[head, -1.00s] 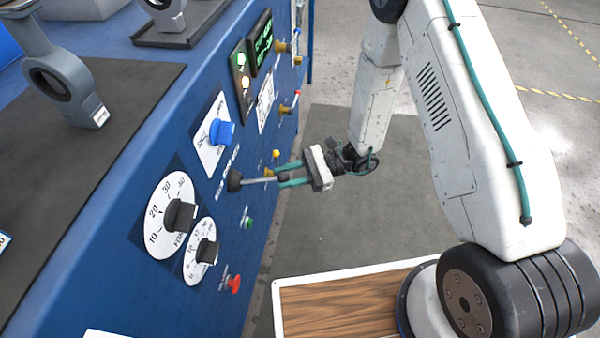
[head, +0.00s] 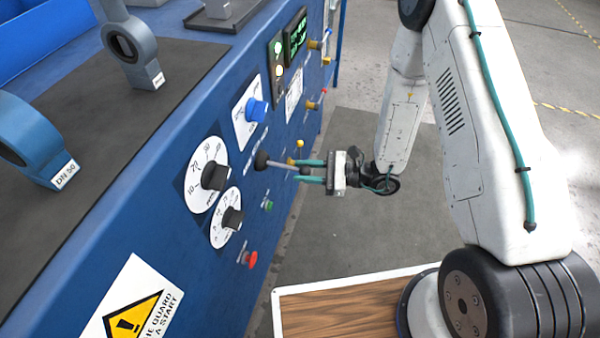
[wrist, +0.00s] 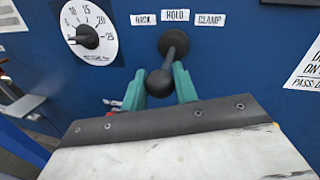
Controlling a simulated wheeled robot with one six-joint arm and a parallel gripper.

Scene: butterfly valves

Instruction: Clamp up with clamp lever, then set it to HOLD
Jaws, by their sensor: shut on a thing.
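The clamp lever (head: 283,165) sticks out from the blue panel on a round black base. In the wrist view, the lever's dark rod and ball knob (wrist: 160,83) point towards me, the ball slightly left of the base. Labels BACK (wrist: 144,18), HOLD (wrist: 176,15) and CLAMP (wrist: 210,19) sit above the base, with HOLD almost straight over it. My gripper (head: 305,171) is shut on the lever's knob end, one teal finger on each side. The exact finger contact is partly hidden.
A round dial (wrist: 88,36) is left of the lever. In the head view, two dials, a blue knob (head: 256,110), a red button (head: 250,259) and a green button (head: 268,205) share the panel. A lit display (head: 295,38) is farther along. Floor beside the panel is clear.

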